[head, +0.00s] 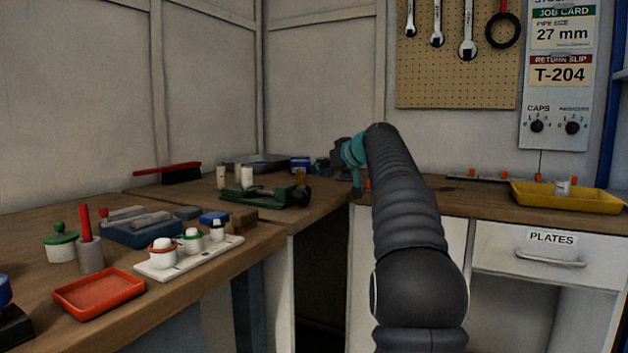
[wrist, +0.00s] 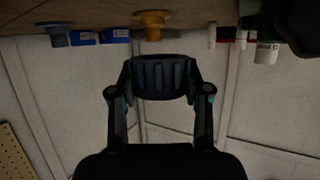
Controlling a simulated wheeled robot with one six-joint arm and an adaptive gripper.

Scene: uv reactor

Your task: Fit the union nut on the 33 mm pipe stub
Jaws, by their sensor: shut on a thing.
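My gripper (wrist: 161,88) is shut on a dark ribbed ring, which looks like the union nut (wrist: 160,78), held across its sides. In the head view the gripper (head: 345,158) is beyond my arm over the back corner of the bench, partly hidden. In the wrist view an orange flanged stub (wrist: 152,24) stands just beyond the nut, apart from it. A grey-blue flanged piece (wrist: 60,36) is to its left. I cannot tell which piece is the 33 mm pipe stub. The job card (head: 562,35) reads 27 mm.
Blue boxes (head: 300,164) stand at the back corner. A yellow tray (head: 570,200) is on the right bench.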

